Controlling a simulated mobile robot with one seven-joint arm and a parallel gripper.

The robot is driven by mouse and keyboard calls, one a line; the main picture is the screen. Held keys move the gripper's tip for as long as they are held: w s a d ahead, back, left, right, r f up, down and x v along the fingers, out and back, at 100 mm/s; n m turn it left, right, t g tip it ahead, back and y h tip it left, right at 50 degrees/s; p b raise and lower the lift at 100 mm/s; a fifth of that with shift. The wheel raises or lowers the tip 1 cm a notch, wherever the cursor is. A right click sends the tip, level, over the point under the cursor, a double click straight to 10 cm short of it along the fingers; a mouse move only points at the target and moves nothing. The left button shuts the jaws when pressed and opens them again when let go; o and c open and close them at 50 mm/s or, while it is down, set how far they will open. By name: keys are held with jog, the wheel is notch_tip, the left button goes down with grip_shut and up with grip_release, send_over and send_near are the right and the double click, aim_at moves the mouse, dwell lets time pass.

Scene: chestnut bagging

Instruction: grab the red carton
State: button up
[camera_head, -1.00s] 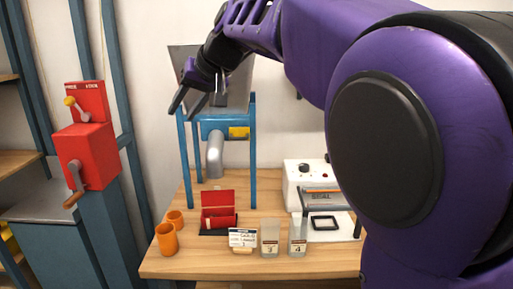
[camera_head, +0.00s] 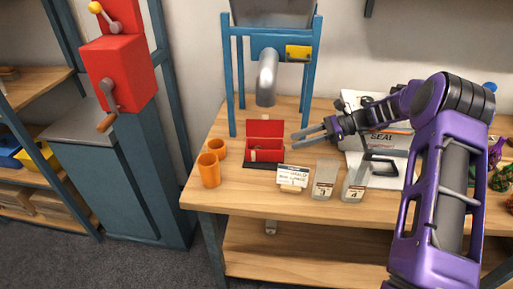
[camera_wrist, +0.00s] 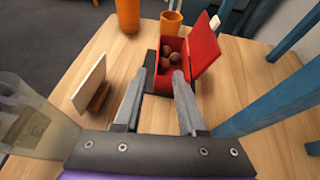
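The red carton (camera_head: 262,155) stands on the wooden table in front of the blue stand, its lid raised. In the wrist view the carton (camera_wrist: 159,78) sits on a dark base, holds several brown chestnuts (camera_wrist: 172,62) and has its open lid (camera_wrist: 204,46) to the right. My gripper (camera_head: 302,134) is just right of the carton in the head view, its fingers pointing left toward it. In the wrist view my gripper (camera_wrist: 160,86) is open and empty, with the carton ahead of the fingertips. I cannot tell whether a fingertip touches it.
Two orange cups (camera_head: 209,170) stand left of the carton. A white label card (camera_head: 292,177) and two clear bags (camera_head: 325,180) stand in front. The blue stand (camera_head: 233,85) with its grey spout (camera_head: 267,80) rises behind. A white sealer (camera_head: 372,168) is on the right.

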jog(key=shift+d+f, duration=0.1)
jog(key=shift+f, duration=0.05)
send_over(279, 160)
jog(key=shift+w+d+f+b, duration=0.1)
jog(key=shift+w+f+b, duration=0.1)
jog(key=shift+f, duration=0.45)
jog(key=shift+w+f+b, duration=0.1)
jog(key=shift+f+b, duration=0.05)
jog(key=shift+f, duration=0.45)
jog(key=x, duration=0.5)
jog(key=shift+s+a+r+b, duration=0.15)
jog(key=shift+s+a+b, duration=0.05)
jog(key=shift+b, duration=0.15)
grip_shut()
